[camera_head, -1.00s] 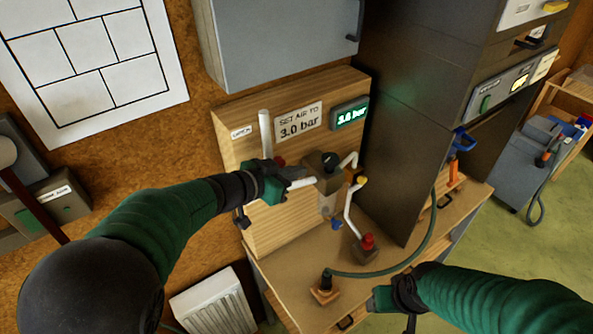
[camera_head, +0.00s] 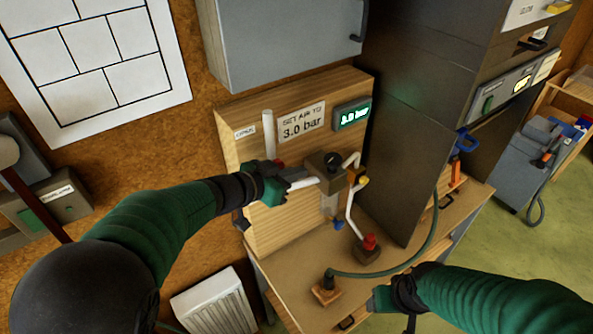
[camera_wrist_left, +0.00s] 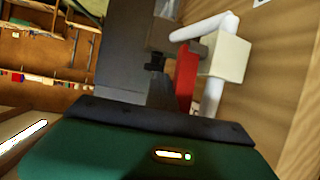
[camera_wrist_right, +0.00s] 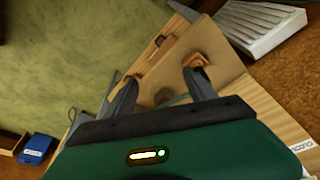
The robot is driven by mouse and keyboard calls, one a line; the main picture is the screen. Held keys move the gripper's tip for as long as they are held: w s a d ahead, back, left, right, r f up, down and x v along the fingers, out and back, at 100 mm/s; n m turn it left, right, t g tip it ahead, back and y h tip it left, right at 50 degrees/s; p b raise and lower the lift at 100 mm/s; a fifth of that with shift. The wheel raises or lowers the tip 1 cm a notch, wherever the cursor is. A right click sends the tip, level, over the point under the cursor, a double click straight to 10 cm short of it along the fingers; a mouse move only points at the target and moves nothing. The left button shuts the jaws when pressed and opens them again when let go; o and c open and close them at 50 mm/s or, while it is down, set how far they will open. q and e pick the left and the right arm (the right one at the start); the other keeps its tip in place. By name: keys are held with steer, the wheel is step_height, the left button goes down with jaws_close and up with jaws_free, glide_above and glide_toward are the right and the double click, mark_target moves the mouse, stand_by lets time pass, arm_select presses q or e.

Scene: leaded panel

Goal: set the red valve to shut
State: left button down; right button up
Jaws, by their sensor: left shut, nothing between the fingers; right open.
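A red valve lever (camera_wrist_left: 186,75) shows in the left wrist view against a pale valve block (camera_wrist_left: 228,58) on white pipe. In the head view only a bit of red (camera_head: 279,163) shows above my left gripper (camera_head: 293,175), which hides most of the valve. My left gripper is shut and empty, its fingers close beside the lever; I cannot tell if they touch. The lever's exact angle is unclear. My right gripper (camera_head: 378,299) is open and empty over the bench's front edge; its spread fingers show in the right wrist view (camera_wrist_right: 162,88).
A green display (camera_head: 352,116) reads 3.0 bar beside a sign (camera_head: 302,122) for 3.0 bar. A red knob (camera_head: 370,242) and a green hose (camera_head: 405,265) are on the bench. A dark cabinet (camera_head: 405,130) stands right.

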stand_by(0.4)
